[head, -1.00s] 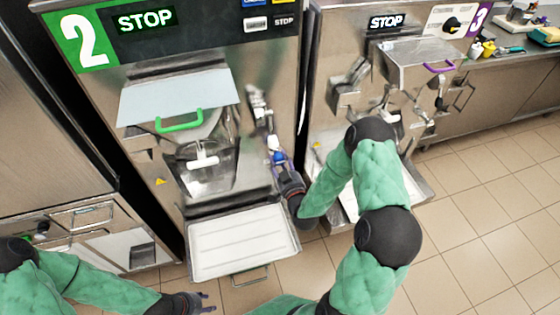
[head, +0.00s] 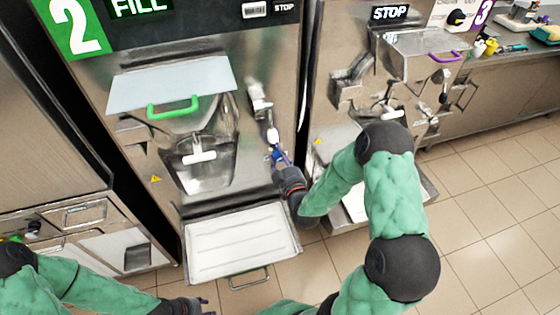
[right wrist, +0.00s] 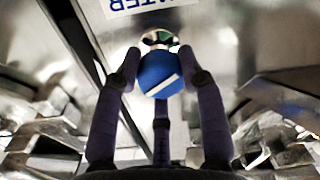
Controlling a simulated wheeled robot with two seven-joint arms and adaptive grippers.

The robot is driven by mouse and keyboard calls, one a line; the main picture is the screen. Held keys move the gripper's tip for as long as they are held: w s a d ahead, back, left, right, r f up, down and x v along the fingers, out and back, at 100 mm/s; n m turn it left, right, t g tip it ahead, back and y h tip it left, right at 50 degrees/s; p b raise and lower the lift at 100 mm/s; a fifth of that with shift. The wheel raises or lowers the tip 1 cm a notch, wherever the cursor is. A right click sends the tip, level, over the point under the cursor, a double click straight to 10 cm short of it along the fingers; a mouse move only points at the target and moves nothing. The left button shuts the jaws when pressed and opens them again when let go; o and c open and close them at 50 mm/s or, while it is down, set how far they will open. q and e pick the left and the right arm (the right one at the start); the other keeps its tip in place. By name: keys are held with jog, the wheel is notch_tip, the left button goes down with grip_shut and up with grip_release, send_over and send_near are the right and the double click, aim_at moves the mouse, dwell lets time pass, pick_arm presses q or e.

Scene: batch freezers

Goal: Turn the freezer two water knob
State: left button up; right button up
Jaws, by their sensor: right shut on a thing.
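Freezer two (head: 100,130) stands at the left centre with a green "2" panel (head: 75,25); its display (head: 138,7) reads FILL. The water knob (right wrist: 160,74) is blue with a white mark, and sits below an upside-down "WATER" label (right wrist: 150,4) in the right wrist view. My right gripper (head: 280,158) is at the front right of freezer two, with its fingers closed around the knob. In the head view the fingers partly hide the knob. My left gripper (head: 203,304) is low at the bottom edge, away from the freezer; its fingers are too small to judge.
A white tray (head: 190,273) sticks out below the freezer's outlet. A green-handled lid (head: 215,72) is above it. Freezer three (head: 335,55), showing STOP, stands close on the right, behind my right arm. Tiled floor (head: 480,215) is clear at the right.

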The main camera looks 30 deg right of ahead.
jog(key=n+b, duration=0.3)
jog(key=n, duration=0.2)
jog(key=shift+f, duration=0.15)
jog(key=shift+n, duration=0.3)
dwell(0.3)
jog(key=o, duration=1.2)
jog(key=shift+c, duration=0.2)
jog(key=s+a, duration=0.2)
jog(key=s, duration=0.9)
jog(key=shift+s+a+r, duration=0.3)
jog(key=shift+s+r, duration=0.05)
jog(key=shift+s, duration=0.05)
